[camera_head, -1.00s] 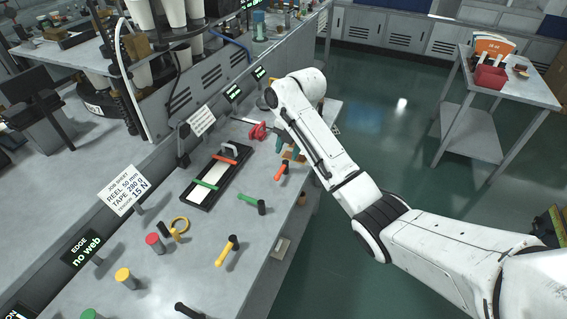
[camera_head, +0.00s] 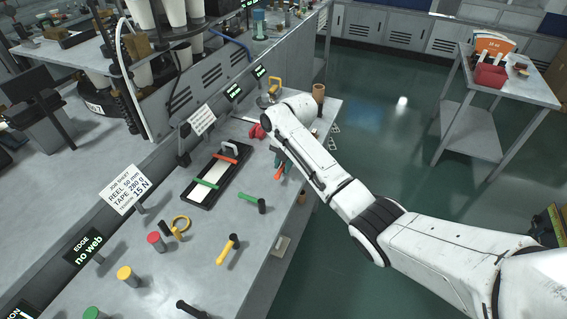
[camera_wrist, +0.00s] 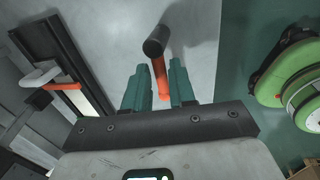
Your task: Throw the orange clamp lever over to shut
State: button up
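The orange clamp lever (camera_head: 280,173) is near the right edge of the bench in the head view, partly hidden by my gripper. In the wrist view the orange lever (camera_wrist: 160,82) has a black round end (camera_wrist: 155,47) at the top. My gripper (camera_wrist: 158,70) has two dark green fingers, apart, one on each side of the orange bar. Gaps show between the bar and the fingers, so it is not gripped. In the head view my gripper (camera_head: 278,159) is beside the lever, mostly hidden under my wrist.
A black frame (camera_head: 207,201) with a white strip, an orange bar (camera_head: 226,159) and a green bar lies left of the lever. A green lever (camera_head: 248,198) and a yellow lever (camera_head: 226,252) stand nearer. In the wrist view, green reels (camera_wrist: 298,75) sit right of the bench edge.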

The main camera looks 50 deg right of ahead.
grip_shut()
